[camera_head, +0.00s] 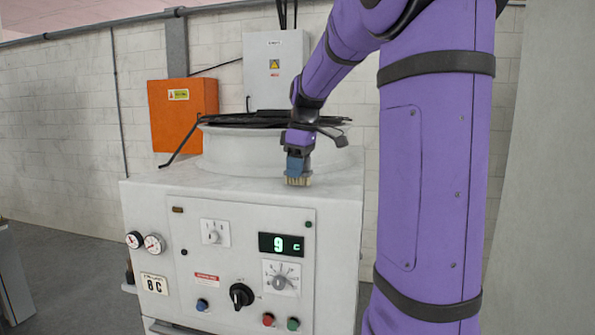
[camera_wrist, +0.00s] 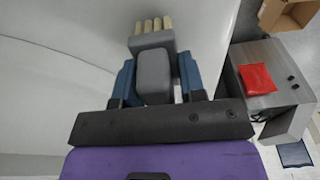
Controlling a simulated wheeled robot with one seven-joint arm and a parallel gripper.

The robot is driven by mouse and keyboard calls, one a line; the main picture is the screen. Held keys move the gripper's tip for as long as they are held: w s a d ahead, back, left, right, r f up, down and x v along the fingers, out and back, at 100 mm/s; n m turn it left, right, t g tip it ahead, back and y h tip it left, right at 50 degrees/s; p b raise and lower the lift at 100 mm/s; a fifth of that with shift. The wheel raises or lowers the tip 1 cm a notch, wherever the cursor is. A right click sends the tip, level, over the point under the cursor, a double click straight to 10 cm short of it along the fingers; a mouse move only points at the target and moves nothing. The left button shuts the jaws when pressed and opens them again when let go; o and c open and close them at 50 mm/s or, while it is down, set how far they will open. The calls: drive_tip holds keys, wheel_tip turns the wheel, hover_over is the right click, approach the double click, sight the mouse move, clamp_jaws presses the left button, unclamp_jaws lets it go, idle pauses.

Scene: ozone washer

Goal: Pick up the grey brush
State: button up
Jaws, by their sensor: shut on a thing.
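The grey brush (camera_wrist: 153,77) has a grey block handle, a wider grey head and several pale tan bristle tufts. In the wrist view it sits between the two blue fingers of my gripper (camera_wrist: 157,74), which is shut on its handle. The bristles point away from the wrist. In the head view my gripper (camera_head: 298,164) points down over the washer's white top, near the front right. The tan bristles of the brush (camera_head: 297,181) show below the fingers. I cannot tell whether they touch the top.
The white washer (camera_head: 190,265) has a front panel with dials, knobs and buttons. A round white drum (camera_head: 235,152) with a black rim stands behind my gripper. An orange box (camera_head: 178,115) is at the back. A red item (camera_wrist: 257,79) lies on a grey box in the wrist view.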

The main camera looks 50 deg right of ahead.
drive_tip(key=shift+r, duration=0.45)
wheel_tip(320, 180, up, 2)
drive_tip(key=s+a, duration=0.3)
drive_tip(key=s, duration=0.4)
drive_tip(key=s+a+r, duration=0.1)
drive_tip(key=s+a, duration=0.2)
drive_tip(key=s, duration=0.4)
drive_tip(key=shift+s+a+r, duration=0.15)
drive_tip(key=shift+s+r, duration=0.1)
drive_tip(key=shift+s, duration=0.1)
